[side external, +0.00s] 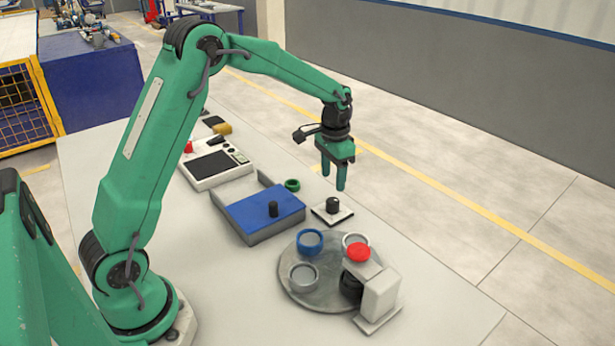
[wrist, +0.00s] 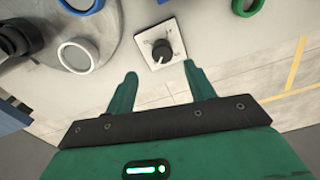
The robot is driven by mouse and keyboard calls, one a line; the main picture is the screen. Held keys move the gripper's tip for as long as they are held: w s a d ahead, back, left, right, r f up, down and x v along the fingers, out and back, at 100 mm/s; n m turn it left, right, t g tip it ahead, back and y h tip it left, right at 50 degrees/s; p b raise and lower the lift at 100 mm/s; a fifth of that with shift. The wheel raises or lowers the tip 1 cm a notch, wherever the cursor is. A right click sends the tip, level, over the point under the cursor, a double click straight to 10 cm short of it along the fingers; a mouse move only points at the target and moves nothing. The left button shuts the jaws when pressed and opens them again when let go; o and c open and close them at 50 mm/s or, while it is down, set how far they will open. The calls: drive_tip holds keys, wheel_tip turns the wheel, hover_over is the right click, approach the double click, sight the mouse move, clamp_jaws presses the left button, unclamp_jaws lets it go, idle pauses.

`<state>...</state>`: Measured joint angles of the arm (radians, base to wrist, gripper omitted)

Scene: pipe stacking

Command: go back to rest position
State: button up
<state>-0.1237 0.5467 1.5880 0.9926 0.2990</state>
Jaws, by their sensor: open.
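My gripper (side external: 333,180) is open and empty, in the air above the far edge of the table, pointing down. Its two green fingers also show spread apart in the wrist view (wrist: 158,88). A black knob on a white plate (side external: 332,207) sits below the fingers in the side view. In the wrist view the knob plate (wrist: 161,45) lies just beyond the fingertips, between them. A blue ring (side external: 310,241) and a grey ring (side external: 303,275) sit on the round grey plate (side external: 290,296). A white ring is partly hidden behind a red disc. A green ring (side external: 292,185) lies on the table.
A grey block device with a red top (side external: 380,290) stands at the round plate's right edge. A blue-topped tray with a black peg (side external: 250,212) and a white control box (side external: 212,163) stand to the left. The table's front right is clear.

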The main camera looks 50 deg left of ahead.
drive_tip(key=s+d+r+n+t, duration=0.1)
drive_tip(key=s+d+r+t, duration=0.15)
drive_tip(key=s+r, duration=0.65)
drive_tip(key=s+d+r+t, duration=0.1)
drive_tip(key=s+d+r, duration=0.2)
drive_tip(key=s+r, duration=0.5)
drive_tip(key=s+f+n+t, duration=0.1)
drive_tip(key=s+f+t, duration=0.1)
drive_tip(key=s, duration=0.9)
drive_tip(key=shift+d+f, duration=0.4)
